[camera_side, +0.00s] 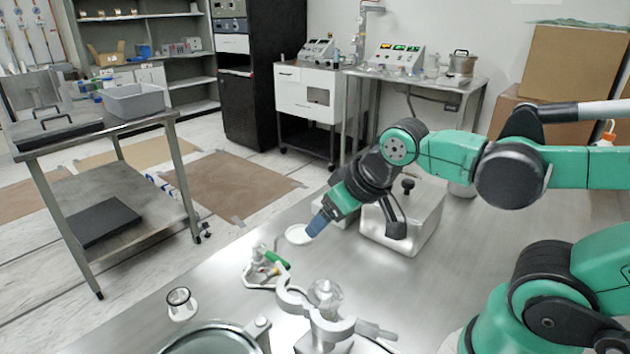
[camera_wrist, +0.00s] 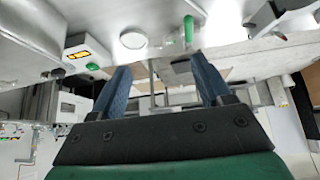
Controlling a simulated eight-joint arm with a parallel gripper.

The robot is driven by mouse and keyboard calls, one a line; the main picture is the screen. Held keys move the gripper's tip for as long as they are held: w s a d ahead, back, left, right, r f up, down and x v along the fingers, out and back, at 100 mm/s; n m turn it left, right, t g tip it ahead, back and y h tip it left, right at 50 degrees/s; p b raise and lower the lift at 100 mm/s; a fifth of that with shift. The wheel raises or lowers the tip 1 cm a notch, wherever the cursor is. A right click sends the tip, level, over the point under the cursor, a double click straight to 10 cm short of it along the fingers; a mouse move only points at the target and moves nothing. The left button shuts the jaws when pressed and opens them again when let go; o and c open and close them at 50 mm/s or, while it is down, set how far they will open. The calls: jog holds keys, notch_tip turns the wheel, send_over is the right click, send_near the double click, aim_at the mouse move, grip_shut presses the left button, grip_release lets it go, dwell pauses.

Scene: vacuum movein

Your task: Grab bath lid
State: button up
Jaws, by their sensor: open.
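The bath (camera_side: 412,238) is a metal box on the steel bench in the side view. Its lid (camera_side: 425,195) lies on top, flat and metallic with a black knob. My forearm and wrist cover part of the lid's left side. My gripper (camera_side: 316,225) is to the left of the bath, low over the bench and pointing down-left, apart from the lid. In the wrist view my gripper (camera_wrist: 162,78) shows two blue fingers spread wide with nothing between them. I cannot make out the lid for certain in the wrist view.
A white dish (camera_side: 298,234) lies close to the fingertips; a green-handled fitting (camera_side: 275,261) is just in front. A clamp with glassware (camera_side: 325,298) and a small glass jar (camera_side: 180,303) stand nearer the camera. The bench right of the bath is fairly clear.

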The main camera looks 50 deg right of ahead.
aim_at(404, 184)
jog(key=d+f+m+g+h, duration=0.1)
jog(key=d+m+g+h, duration=0.2)
jog(key=d+m, duration=0.3)
jog(key=d+f+m+g+h, duration=0.1)
jog(key=d+m+g+h, duration=0.3)
jog(key=d+m, duration=0.2)
jog(key=w+d+m+g+h, duration=0.1)
jog(key=d+m+g+h, duration=0.3)
jog(key=d+m, duration=0.2)
jog(key=shift+d+f+m, duration=0.15)
jog(key=shift+f+m, duration=0.25)
jog(key=shift+m, duration=0.6)
jog(key=shift+s+d+m+g+h, duration=0.2)
jog(key=shift+m+g+h, duration=0.1)
jog(key=shift+m+h, duration=0.15)
jog(key=shift+d+f+m, duration=0.1)
jog(key=shift+d+m, duration=0.05)
jog(key=shift+m, duration=0.2)
jog(key=shift+g, duration=0.3)
jog(key=shift+x, duration=2.7)
grip_shut()
